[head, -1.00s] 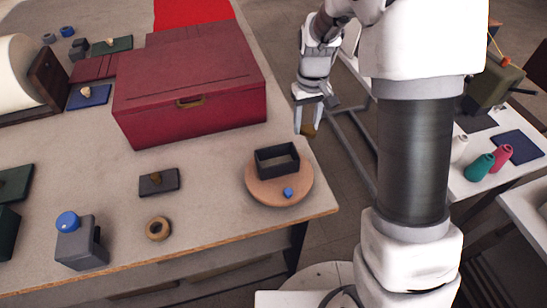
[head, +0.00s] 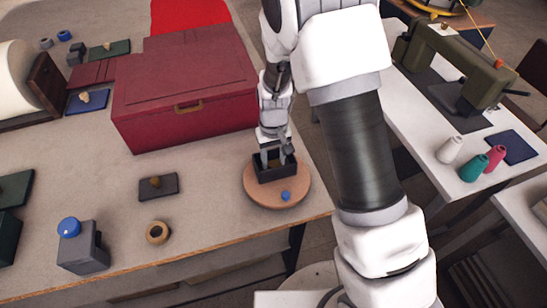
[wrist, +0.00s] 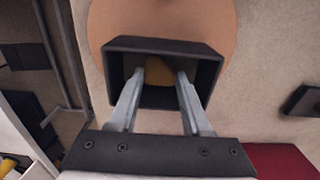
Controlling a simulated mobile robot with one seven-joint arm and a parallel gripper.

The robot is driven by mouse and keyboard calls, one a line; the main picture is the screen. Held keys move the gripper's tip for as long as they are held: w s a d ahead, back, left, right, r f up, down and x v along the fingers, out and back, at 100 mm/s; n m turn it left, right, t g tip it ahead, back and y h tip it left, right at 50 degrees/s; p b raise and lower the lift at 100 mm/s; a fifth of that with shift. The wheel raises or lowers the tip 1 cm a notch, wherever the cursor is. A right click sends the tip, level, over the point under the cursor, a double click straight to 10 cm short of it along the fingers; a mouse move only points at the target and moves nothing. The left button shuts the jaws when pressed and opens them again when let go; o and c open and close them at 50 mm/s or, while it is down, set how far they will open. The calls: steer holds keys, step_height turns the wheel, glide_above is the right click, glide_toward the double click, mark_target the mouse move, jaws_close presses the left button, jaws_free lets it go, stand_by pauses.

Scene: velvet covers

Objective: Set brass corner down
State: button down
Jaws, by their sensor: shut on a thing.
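My gripper (wrist: 160,85) is shut on the brass corner (wrist: 162,70), a dull yellow piece between its fingertips. In the wrist view the fingertips and the brass corner are over or inside the opening of a small black open box (wrist: 212,78). In the head view my gripper (head: 272,158) points down into that black box (head: 278,177), which stands on a round wooden board (head: 262,198). The brass corner is mostly hidden by the gripper and box walls there. I cannot tell whether it touches the box floor.
A blue knob (head: 286,196) sits on the round board in front of the box. A large red case (head: 185,105) stands close by on the left. The table's front edge (head: 240,237) is near.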

steer(key=shift+f, duration=0.25)
steer(key=shift+c, duration=1.8)
jaws_free()
steer(key=shift+r, duration=0.15)
steer(key=shift+r, duration=0.1)
